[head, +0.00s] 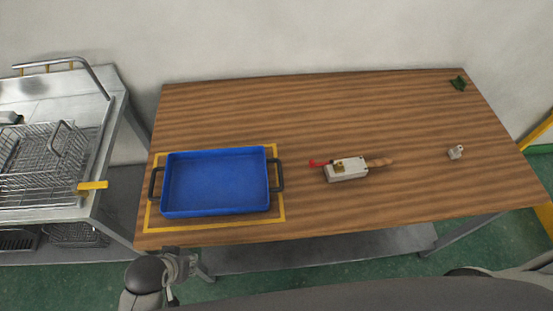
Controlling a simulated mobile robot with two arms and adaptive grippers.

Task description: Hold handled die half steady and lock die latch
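The die (346,168) is a small pale grey block lying on the wooden table, right of the blue tray. A tan wooden handle (379,162) sticks out of its right side. A red latch lever (318,163) reaches out at its left end, beside a brass-coloured part on top. Whether the latch is locked is too small to tell. My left gripper (180,265) is at the bottom left, in front of the table edge and far from the die; its finger opening is unclear. Part of my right arm shows at the bottom right, but its gripper does not show.
A blue tray (215,182) with black handles sits inside a yellow outline on the table's left. A small grey part (456,152) and a dark green piece (458,84) lie at the right. A metal station with wire baskets (38,160) stands left. The table around the die is clear.

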